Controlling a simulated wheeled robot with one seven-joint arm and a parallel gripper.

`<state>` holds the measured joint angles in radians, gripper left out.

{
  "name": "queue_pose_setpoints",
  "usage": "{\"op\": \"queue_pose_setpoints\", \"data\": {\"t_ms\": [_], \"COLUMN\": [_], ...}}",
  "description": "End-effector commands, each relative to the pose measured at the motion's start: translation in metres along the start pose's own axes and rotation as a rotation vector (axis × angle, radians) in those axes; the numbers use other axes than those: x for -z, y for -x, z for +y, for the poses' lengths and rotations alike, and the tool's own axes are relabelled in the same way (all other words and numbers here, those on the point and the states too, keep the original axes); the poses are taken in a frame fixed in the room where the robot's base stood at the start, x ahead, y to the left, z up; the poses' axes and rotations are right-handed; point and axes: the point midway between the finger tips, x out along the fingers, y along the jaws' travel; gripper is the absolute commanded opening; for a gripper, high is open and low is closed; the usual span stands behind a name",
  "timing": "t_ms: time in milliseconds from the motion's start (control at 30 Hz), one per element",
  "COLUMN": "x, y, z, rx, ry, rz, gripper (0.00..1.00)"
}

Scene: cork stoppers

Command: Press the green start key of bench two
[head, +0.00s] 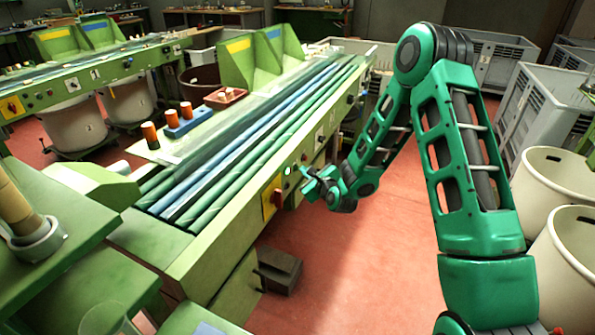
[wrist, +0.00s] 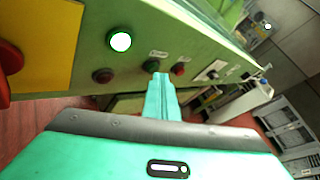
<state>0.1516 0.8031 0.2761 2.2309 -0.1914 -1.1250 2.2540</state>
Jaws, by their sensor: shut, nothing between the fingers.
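In the head view my gripper (head: 306,177) is at the near bench's front panel (head: 230,238), beside the lit lamp (head: 287,170); the keys are too small or hidden there.
A yellow plate with a red rotary switch (head: 277,199) is on the panel left of my gripper. A dark box (head: 278,270) juts out low below. Pale bins (head: 545,185) and grey crates (head: 550,105) stand at the right. Red floor between is clear.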

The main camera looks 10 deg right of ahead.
Motion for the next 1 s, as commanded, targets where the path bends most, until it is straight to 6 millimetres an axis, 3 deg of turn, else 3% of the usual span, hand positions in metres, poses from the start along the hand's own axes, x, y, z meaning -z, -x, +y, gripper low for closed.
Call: {"op": "queue_pose_setpoints", "data": {"t_ms": [733, 1000], "x": [0.009, 0.02], "y": [0.012, 0.027], "z": [-0.009, -0.021], "rx": [0.001, 0.002], "ry": [-0.001, -0.003], "rz": [0.002, 0.004], "gripper": [0.0, 0.0]}}
